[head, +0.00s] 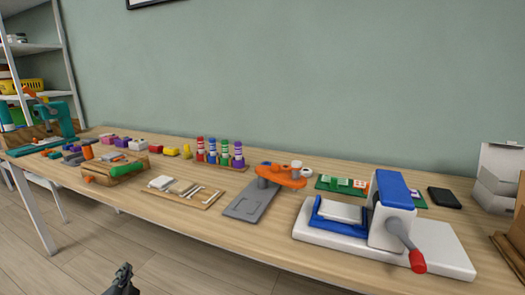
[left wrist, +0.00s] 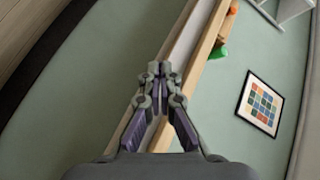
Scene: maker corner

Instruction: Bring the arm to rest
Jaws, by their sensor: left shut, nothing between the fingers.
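My left gripper (head: 123,272) shows at the bottom left of the head view, in front of and below the table's front edge, apart from everything on the table. In the left wrist view the left gripper (left wrist: 156,70) has its fingertips together with nothing between them. My right gripper is in neither view.
A long wooden table (head: 150,220) carries a blue and white press with a red handle (head: 390,215), a grey and orange fixture (head: 250,200), a rack of coloured bottles (head: 222,155) and several blocks. Shelves (head: 35,48) stand at the left. Open floor (head: 50,265) lies in front.

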